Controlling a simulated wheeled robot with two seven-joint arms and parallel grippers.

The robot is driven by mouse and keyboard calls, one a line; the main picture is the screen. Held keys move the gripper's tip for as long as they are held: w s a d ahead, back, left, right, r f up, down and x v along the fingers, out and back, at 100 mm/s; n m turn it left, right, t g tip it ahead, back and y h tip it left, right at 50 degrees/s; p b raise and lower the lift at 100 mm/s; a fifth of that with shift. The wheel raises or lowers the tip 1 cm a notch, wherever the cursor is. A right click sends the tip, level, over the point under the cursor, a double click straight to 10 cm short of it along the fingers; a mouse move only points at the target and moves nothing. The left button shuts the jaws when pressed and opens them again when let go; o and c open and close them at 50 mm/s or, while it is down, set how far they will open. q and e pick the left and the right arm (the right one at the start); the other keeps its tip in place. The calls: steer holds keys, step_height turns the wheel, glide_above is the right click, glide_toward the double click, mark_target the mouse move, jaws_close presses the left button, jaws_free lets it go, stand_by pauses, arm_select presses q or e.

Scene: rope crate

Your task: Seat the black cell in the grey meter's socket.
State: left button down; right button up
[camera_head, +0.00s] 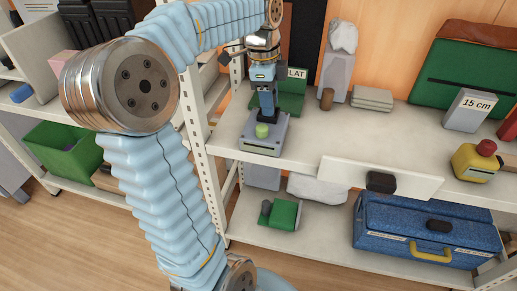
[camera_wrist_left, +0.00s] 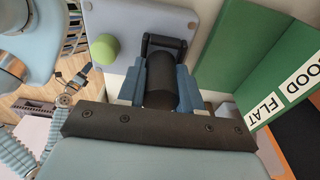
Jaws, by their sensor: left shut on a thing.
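The grey meter (camera_head: 262,148) lies on the upper shelf, with a round green knob (camera_head: 262,130) on top. My left gripper (camera_head: 267,112) points down over its back part. In the left wrist view my left gripper (camera_wrist_left: 160,88) is shut on the black cell (camera_wrist_left: 160,75), a dark cylinder between blue fingers. The cell's far end is close to the black socket bracket (camera_wrist_left: 164,43) on the meter's face (camera_wrist_left: 145,18); I cannot tell whether they touch. The green knob (camera_wrist_left: 104,49) is beside it. What seems my right gripper (camera_wrist_left: 76,80) shows small and far off.
A green box with lettering (camera_head: 291,103) stands close behind my left gripper. A brown cylinder (camera_head: 327,98), a grey-white stand (camera_head: 338,72) and stacked plates (camera_head: 372,98) are to the right. A yellow device with a red knob (camera_head: 475,163) is further right. The shelf's middle is clear.

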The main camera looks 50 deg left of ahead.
arm_select(q)
steer(key=shift+f, duration=0.25)
steer(key=shift+r, duration=0.1)
steer(key=shift+r+p, duration=0.4)
steer(key=shift+w, duration=0.1)
stand_by(0.7)
steer(key=shift+f, duration=0.5)
stand_by(0.8)
steer(key=c, duration=0.7)
jaws_free()
steer(key=shift+o, duration=0.2)
steer(key=shift+f, duration=0.1)
